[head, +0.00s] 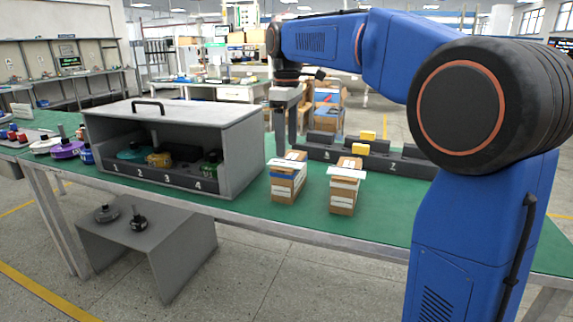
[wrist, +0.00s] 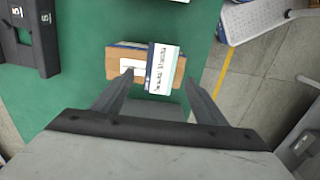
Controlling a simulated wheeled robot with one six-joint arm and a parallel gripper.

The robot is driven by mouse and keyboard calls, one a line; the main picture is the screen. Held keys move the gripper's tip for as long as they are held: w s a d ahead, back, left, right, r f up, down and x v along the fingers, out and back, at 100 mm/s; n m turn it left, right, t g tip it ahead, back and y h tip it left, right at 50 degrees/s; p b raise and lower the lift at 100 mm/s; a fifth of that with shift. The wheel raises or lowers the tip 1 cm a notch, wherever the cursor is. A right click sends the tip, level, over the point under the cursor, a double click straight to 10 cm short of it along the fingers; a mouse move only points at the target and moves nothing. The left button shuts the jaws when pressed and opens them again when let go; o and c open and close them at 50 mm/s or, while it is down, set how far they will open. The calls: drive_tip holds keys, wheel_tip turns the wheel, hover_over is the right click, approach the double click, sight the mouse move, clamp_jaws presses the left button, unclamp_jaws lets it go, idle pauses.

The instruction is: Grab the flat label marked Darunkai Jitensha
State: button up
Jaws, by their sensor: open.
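A flat white label (wrist: 163,68) with sideways dark print and a teal edge lies on top of a brown cardboard box (wrist: 126,66) in the wrist view; the print is too small to read surely. My gripper (wrist: 160,84) is open and empty, its two fingers apart on the left and right of the label. In the head view my gripper (head: 286,147) points down above the left box (head: 286,186), which has a white label (head: 289,165) on top. A second box (head: 343,196) to its right carries another white label (head: 347,174).
A grey open-fronted cabinet (head: 235,150) with numbered slots stands left of the boxes on the green table (head: 240,202). Dark trays with yellow blocks (head: 368,135) lie behind the boxes. Green tabletop is clear in front of the boxes.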

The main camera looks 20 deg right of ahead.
sight(286, 163)
drive_tip(key=shift+f, duration=2)
drive_tip(key=c, duration=1.1)
drive_tip(key=shift+r, duration=0.1)
